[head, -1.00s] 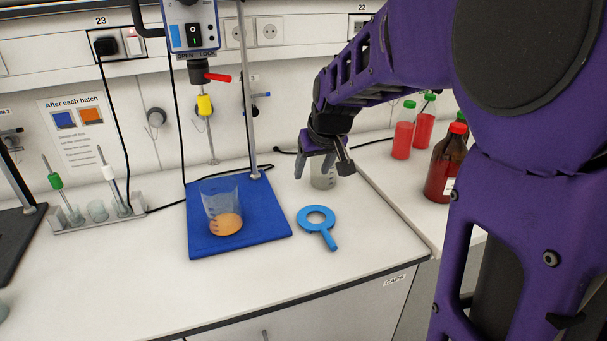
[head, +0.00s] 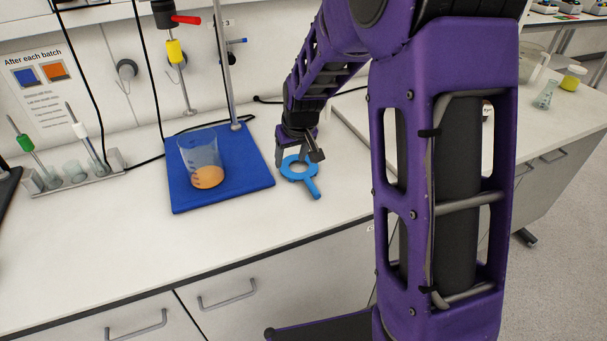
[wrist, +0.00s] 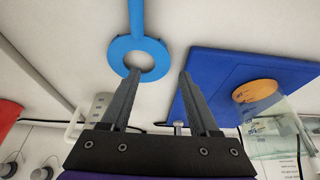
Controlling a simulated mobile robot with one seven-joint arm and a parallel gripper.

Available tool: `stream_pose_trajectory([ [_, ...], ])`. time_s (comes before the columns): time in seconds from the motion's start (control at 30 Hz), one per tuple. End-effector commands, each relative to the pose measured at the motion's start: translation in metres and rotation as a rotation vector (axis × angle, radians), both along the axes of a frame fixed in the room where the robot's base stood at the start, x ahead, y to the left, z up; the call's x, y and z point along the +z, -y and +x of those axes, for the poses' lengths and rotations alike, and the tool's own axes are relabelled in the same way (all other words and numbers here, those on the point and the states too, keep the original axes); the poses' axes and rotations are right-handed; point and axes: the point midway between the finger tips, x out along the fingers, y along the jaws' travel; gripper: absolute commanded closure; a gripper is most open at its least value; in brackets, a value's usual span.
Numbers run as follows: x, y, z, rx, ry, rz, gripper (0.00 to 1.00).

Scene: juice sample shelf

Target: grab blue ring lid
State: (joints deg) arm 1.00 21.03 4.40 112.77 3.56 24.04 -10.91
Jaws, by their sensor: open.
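The blue ring lid (head: 313,189), a flat ring with a straight handle, lies on the white bench right of the blue mat. Its handle points toward the front edge. My gripper (head: 298,157) is over the ring's far side, pointing down, open and empty. In the wrist view the ring lid (wrist: 137,43) lies beyond the fingertips of my gripper (wrist: 160,75), left of the middle. The left fingertip overlaps the ring's near rim in that picture, and the handle runs to the top edge. I cannot tell the exact height of the fingertips above the ring.
A beaker (head: 200,150) with orange liquid stands on the blue mat (head: 235,192), left of the ring lid. A stand rod (head: 231,85) rises at the mat's back. A probe rack (head: 75,180) is at the left. The bench front is clear.

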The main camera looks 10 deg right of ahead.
Motion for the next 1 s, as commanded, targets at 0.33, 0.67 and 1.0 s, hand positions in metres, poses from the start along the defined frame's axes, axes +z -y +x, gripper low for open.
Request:
stream_pose_trajectory([
  [0.33,-0.043,-0.007,0.015,0.000,-0.001,0.000,0.38],
  [0.67,-0.048,-0.007,0.018,0.000,0.001,0.000,0.38],
  [1.0,-0.048,-0.007,0.017,0.000,0.000,0.000,0.99],
])
